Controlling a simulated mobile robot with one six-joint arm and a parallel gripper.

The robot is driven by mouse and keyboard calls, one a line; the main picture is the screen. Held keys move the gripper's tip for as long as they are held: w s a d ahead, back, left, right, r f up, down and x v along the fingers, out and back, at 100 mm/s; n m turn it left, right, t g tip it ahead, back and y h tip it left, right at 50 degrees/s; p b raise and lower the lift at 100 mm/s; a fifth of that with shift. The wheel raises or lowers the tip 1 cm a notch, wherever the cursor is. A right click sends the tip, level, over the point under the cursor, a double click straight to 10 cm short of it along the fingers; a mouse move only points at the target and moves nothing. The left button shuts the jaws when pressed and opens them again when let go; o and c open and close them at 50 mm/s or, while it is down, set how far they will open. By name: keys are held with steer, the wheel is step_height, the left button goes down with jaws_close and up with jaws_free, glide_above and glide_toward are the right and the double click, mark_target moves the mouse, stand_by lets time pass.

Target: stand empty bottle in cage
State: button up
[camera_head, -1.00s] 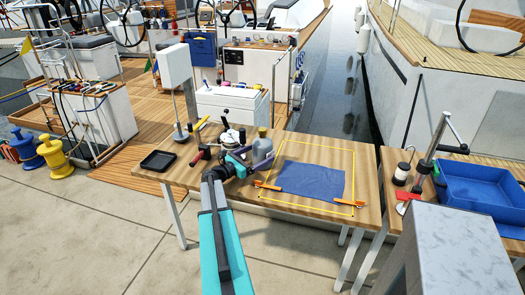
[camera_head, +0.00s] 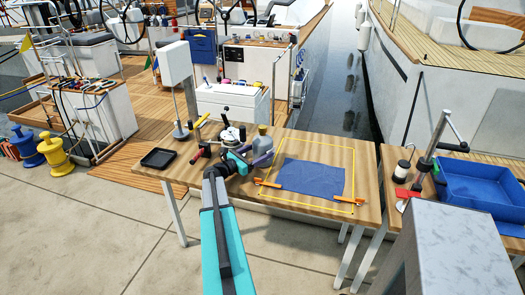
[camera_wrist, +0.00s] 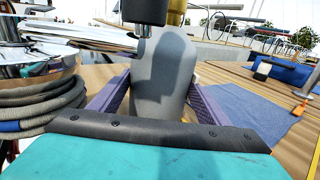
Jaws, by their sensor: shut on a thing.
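The bottle is grey with a dull gold top. It stands upright at the back of the wooden table in the head view (camera_head: 263,145) and fills the middle of the wrist view (camera_wrist: 165,85). My gripper (camera_head: 256,160) is shut on it, with a purple finger on each side. The bottle's base is hidden, so I cannot tell whether it touches the table. A dark cylinder covers part of its upper end in the wrist view. I cannot make out a cage for certain.
A black tray (camera_head: 157,159) lies at the table's left. A blue cloth (camera_head: 312,180) lies inside a yellow outline on the right. A blue bin (camera_head: 480,185) stands on the right table.

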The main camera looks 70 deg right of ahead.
mark_target(255, 147)
steer(key=shift+r, duration=0.1)
steer(key=c, duration=0.6)
steer(key=shift+o, duration=0.2)
steer(key=shift+r, duration=0.1)
steer(key=shift+w+r+b, duration=0.1)
steer(key=shift+r+b, duration=0.3)
steer(key=shift+r, duration=1.25)
steer(key=s+a+b, duration=0.1)
steer(key=a+b, duration=0.6)
steer(key=a, duration=1.3)
steer(key=shift+s+a+b, duration=0.2)
steer(key=shift+s+b, duration=0.05)
steer(key=shift+b, duration=0.05)
steer(key=shift+a+r+p, duration=0.15)
steer(key=shift+a+p, duration=0.05)
steer(key=shift+p, duration=0.45)
